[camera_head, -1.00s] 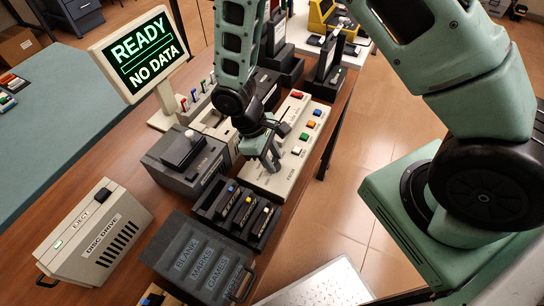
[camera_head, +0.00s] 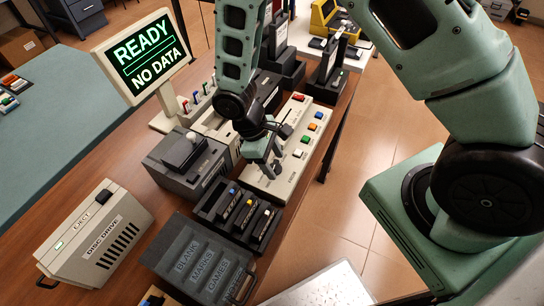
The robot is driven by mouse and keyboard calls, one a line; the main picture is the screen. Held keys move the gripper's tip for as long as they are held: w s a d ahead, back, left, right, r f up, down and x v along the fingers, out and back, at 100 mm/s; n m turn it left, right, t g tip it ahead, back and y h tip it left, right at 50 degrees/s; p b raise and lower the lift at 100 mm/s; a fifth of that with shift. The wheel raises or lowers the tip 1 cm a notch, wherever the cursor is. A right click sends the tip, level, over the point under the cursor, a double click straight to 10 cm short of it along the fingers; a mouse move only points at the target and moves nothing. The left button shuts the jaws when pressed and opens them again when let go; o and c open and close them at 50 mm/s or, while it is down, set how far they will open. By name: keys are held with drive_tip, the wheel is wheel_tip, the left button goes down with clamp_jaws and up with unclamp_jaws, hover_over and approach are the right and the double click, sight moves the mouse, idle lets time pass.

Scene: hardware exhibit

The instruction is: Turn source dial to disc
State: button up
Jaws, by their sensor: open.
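My gripper (camera_head: 264,168) is open and points down over the left part of a cream control panel (camera_head: 262,187). The source dial cannot be made out; my gripper and wrist cover that part of the panel. I cannot tell whether the fingers touch anything on the panel. The disc drive (camera_head: 98,240), a cream box with an eject button, stands at the lower left. A monitor (camera_head: 142,58) reads "READY" and "NO DATA".
A dark joystick box (camera_head: 186,160) stands left of the panel. A black tray (camera_head: 238,216) of cartridges and a dark labelled case (camera_head: 196,262) are in front of it. Bare wooden table (camera_head: 130,172) shows between the disc drive and joystick box.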

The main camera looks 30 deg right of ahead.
drive_tip(key=b+v, duration=0.2)
drive_tip(key=v, duration=1.5)
drive_tip(key=shift+r, duration=0.15)
drive_tip(key=shift+w+a, duration=0.1)
drive_tip(key=shift+a, duration=0.05)
drive_tip(key=s+r+m+t+y, duration=0.1)
drive_tip(key=s+r+y, duration=0.1)
drive_tip(key=s, duration=0.7)
drive_tip(key=s+r+t+y, duration=0.1)
drive_tip(key=s+r, duration=0.3)
drive_tip(key=s, duration=0.5)
drive_tip(key=shift+s+a+m+t+y, duration=0.2)
drive_tip(key=shift+a+m+t+y, duration=0.2)
drive_tip(key=shift+t, duration=0.1)
